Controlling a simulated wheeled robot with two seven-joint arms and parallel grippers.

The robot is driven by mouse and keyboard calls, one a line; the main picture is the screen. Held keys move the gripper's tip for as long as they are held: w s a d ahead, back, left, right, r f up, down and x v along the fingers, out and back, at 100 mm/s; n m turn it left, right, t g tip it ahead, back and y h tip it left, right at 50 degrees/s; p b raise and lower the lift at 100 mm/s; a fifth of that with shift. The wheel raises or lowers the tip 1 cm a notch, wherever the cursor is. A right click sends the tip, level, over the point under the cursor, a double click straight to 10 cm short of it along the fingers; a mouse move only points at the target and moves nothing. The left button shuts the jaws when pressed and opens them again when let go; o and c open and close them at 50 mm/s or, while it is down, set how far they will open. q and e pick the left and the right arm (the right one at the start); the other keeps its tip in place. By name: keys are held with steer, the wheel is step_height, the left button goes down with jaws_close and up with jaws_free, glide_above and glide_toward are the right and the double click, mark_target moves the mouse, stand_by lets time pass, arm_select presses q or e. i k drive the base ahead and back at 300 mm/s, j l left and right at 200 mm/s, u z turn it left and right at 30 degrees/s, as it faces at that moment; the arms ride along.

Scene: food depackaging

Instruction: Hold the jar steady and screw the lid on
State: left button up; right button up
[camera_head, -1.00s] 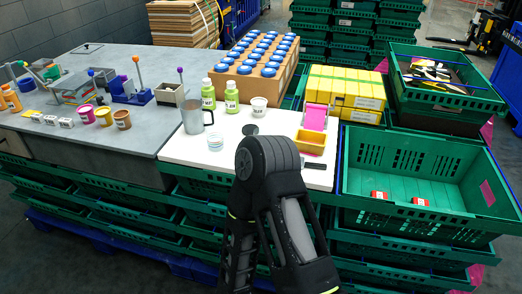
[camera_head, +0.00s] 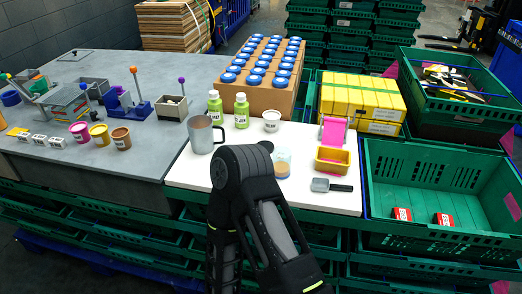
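A clear jar (camera_head: 282,163) with an orange-brown layer at its bottom stands on the white board (camera_head: 350,200), partly hidden behind my dark arm. I cannot make out a lid on it. No loose lid shows clearly; part of the board is hidden by the arm. My arm rises from the bottom middle and bends in front of the board, and neither gripper's fingers show.
A grey mug (camera_head: 203,134), green bottles (camera_head: 241,111), a white cup (camera_head: 271,121), a yellow tray (camera_head: 332,160) and a scoop (camera_head: 330,186) surround the jar. A green crate (camera_head: 440,170) stands right. Blue-lidded jars (camera_head: 262,64) fill a carton behind.

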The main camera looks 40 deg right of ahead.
mark_target(283, 171)
steer(key=z, duration=1.7)
